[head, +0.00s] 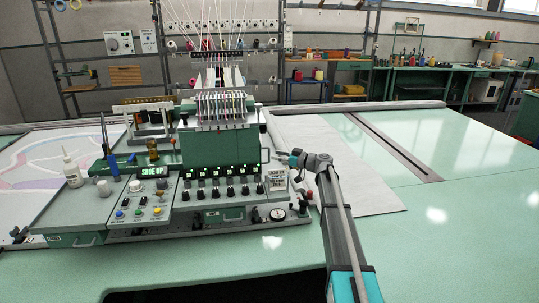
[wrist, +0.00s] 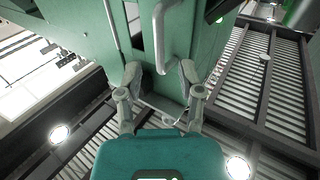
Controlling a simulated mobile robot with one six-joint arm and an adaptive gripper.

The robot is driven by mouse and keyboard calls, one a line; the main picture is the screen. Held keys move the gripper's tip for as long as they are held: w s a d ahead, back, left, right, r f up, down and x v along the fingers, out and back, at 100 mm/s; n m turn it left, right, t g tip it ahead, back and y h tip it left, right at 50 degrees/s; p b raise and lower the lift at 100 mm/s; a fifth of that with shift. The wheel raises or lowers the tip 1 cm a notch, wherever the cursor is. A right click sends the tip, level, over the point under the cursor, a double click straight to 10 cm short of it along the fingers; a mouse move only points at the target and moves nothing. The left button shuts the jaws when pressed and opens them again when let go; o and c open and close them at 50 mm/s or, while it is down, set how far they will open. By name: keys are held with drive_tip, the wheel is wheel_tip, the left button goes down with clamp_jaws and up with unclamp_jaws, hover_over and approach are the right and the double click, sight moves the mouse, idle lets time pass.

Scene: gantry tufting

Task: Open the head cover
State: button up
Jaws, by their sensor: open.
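The tufting head's green cover (head: 218,147) stands closed in the middle of the machine in the head view, below a row of threaded needles or guides. In the wrist view its green body (wrist: 90,30) fills the top, with a pale bent handle (wrist: 159,40) on it. My gripper (wrist: 160,71) is open, its two fingers either side of the handle's lower end; I cannot tell whether they touch it. In the head view my gripper (head: 281,157) is beside the cover's right side, small and partly hard to make out.
A control panel (head: 142,208) with knobs and a green display is at the machine's front left. A glue-like bottle (head: 71,171) and a blue-handled tool (head: 113,165) stand left. A pale sheet (head: 340,165) lies right; the green table (head: 450,220) beyond it is clear.

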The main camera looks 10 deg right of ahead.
sight(269, 160)
drive_tip(key=shift+x, duration=2)
clamp_jaws()
